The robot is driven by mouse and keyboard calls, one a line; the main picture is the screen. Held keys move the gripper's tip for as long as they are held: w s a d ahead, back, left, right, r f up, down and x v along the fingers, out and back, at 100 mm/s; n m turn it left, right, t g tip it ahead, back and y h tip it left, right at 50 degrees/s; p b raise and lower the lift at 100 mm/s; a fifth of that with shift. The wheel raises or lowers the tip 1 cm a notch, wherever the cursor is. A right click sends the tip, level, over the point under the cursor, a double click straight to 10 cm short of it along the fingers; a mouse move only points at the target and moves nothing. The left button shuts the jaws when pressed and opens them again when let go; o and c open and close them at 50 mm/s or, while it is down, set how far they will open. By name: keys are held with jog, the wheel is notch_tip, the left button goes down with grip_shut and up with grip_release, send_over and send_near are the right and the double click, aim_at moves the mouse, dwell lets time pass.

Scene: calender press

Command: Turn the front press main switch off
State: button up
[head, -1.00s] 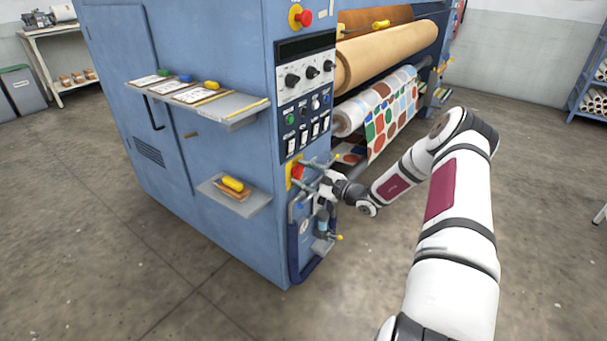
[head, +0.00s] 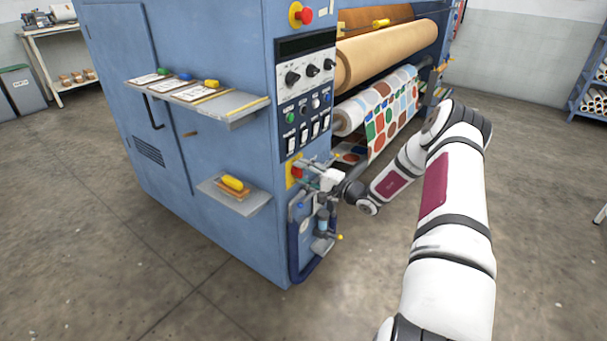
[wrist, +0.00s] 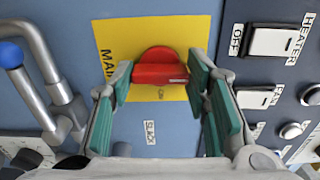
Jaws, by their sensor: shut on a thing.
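The main switch is a red rotary knob (wrist: 160,66) on a yellow plate (wrist: 115,40) with partly hidden "MAIN" lettering. In the head view the red knob (head: 296,171) is low on the blue press's front panel, partly covered by my gripper (head: 307,173). In the wrist view my gripper (wrist: 160,76) has its green-padded fingers on either side of the knob, and it is shut on it. The knob's grip bar lies across between the fingers. The switch's position marks cannot be read.
Labelled white rocker switches, HEATER (wrist: 273,42) and FAN (wrist: 257,98), are close right of the knob in the wrist view. A grey pipe with a blue ball (wrist: 10,54) is at the left. A small shelf (head: 240,201) juts out nearby. Open floor is at the right.

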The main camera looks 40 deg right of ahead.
jog(key=shift+n, duration=0.3)
jog(key=shift+f, duration=0.1)
jog(key=o, duration=1.2)
jog(key=shift+c, duration=0.2)
jog(key=v, duration=1.2)
